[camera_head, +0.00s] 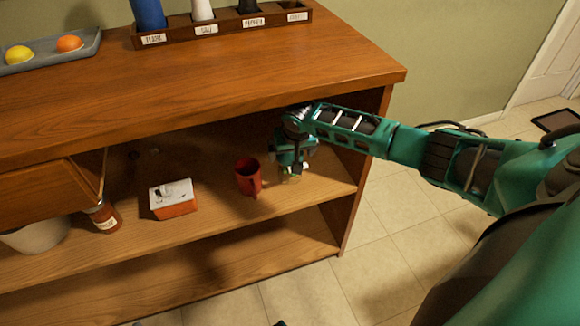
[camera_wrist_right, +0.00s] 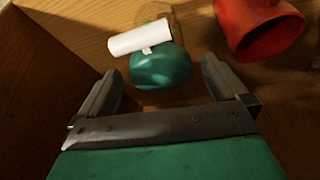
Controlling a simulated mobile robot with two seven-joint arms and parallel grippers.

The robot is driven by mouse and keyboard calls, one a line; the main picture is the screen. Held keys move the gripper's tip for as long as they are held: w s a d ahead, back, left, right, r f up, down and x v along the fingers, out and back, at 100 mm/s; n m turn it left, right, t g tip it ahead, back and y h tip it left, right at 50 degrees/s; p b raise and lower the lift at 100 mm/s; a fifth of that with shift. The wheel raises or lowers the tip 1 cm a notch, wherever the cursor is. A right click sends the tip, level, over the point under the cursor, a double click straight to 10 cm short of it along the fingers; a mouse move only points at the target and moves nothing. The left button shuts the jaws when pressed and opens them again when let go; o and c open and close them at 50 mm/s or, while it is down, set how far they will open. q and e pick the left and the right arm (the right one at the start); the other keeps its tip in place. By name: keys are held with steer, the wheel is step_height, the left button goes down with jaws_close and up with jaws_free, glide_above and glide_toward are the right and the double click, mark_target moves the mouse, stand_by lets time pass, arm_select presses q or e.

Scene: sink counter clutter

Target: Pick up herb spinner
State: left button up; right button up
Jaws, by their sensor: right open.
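The herb spinner (camera_wrist_right: 160,66) appears to be the teal rounded object with a white cylindrical handle in the right wrist view. It lies on the cabinet's upper inside shelf, and only a small part (camera_head: 291,178) shows below my gripper in the head view. My right gripper (camera_head: 293,165) reaches into the cabinet from the right. In the wrist view its fingers (camera_wrist_right: 162,84) are open, with the teal body just ahead of and between the tips. I cannot tell whether they touch. My left gripper is not in view.
A red mug (camera_head: 248,177) stands close left of my right gripper. Further left are a red-and-white box (camera_head: 173,198), a brown jar (camera_head: 103,215) and a pale bowl (camera_head: 38,236). The cabinet top (camera_head: 200,85) is above and its side wall (camera_head: 367,170) to the right.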

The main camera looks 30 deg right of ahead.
steer(key=b+x, duration=0.1)
steer(key=x, duration=0.3)
steer(key=shift+f+b, duration=0.4)
steer(key=c, duration=1.1)
